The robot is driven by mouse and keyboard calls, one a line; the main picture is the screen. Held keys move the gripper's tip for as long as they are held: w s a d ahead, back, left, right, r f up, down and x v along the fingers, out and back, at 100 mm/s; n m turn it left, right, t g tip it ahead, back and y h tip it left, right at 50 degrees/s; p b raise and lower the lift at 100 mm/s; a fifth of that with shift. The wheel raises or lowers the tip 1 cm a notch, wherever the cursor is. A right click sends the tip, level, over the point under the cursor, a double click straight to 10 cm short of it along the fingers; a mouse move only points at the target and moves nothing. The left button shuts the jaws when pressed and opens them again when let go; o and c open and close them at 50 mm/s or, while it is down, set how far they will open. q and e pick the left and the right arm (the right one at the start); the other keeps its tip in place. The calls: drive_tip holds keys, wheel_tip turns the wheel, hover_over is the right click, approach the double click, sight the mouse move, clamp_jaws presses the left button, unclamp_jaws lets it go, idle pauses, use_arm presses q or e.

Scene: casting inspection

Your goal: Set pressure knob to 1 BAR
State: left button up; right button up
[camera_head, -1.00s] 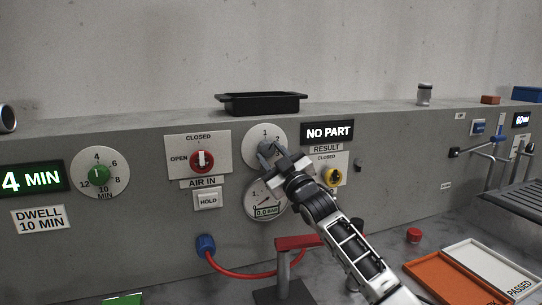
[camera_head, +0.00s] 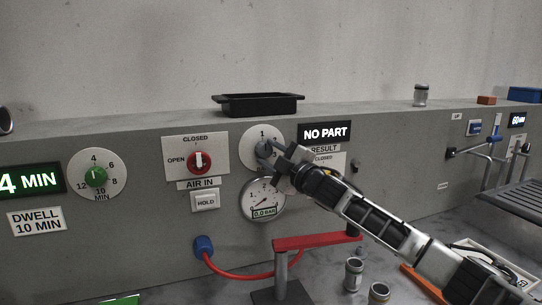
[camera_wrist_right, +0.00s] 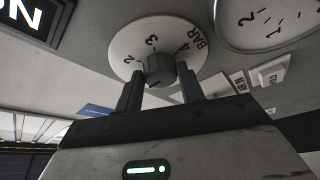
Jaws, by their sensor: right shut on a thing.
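My right gripper (camera_head: 272,152) is shut on the knob, one finger on each side. Its fingers partly cover the plate, and I cannot tell which number the knob points to. The gauge (camera_head: 262,200) just below has a small display reading 0.0 BAR. My left gripper is out of view.
A red AIR IN knob (camera_head: 199,162) and a HOLD button (camera_head: 205,201) are left of the gauge. A NO PART display (camera_head: 325,132) is close on the right. A red fixture arm (camera_head: 310,241) and metal parts (camera_head: 353,274) stand below my right arm.

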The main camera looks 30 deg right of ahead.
idle(0.3)
drive_tip(key=o, duration=1)
drive_tip(key=shift+c, duration=0.2)
drive_tip(key=shift+s+f, duration=0.2)
drive_tip(key=shift+s, duration=0.05)
use_arm(q)
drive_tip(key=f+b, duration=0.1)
drive_tip(key=b, duration=0.2)
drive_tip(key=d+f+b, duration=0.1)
drive_tip(key=b, duration=0.1)
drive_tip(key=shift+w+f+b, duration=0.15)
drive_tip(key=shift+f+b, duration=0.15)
drive_tip(key=shift+b, duration=0.1)
use_arm(e)
drive_tip(key=v, duration=1.5)
drive_tip(key=shift+s, duration=0.2)
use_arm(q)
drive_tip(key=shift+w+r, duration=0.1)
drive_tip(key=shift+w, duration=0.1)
use_arm(e)
drive_tip(key=shift+r, duration=0.1)
